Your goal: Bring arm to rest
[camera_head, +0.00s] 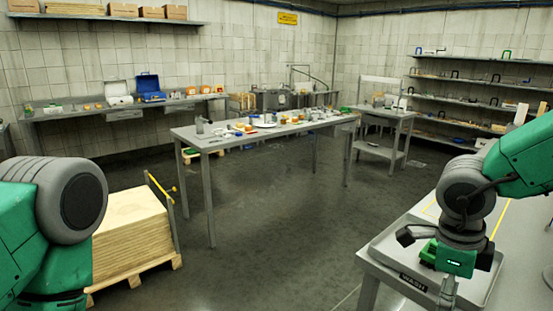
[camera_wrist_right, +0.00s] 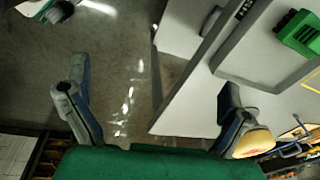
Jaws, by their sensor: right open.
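My right arm comes in from the right in the head view, and its gripper (camera_head: 447,268) hangs in front of a grey table at the lower right. In the right wrist view the two fingers of this gripper (camera_wrist_right: 152,98) stand wide apart with nothing between them but floor and a table corner. A pale yellow rounded thing (camera_wrist_right: 253,142) shows behind the right finger; I cannot tell whether they touch. My left arm shows at the left edge of the head view, bent, with its gripper out of frame.
The near right table carries a shallow grey tray (camera_head: 382,246) marked WASH. A green block (camera_wrist_right: 299,32) lies in it. A pallet with stacked boards (camera_head: 130,240) stands at the left. A long table (camera_head: 215,143) with small items stands mid-room. The floor (camera_head: 290,230) between is clear.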

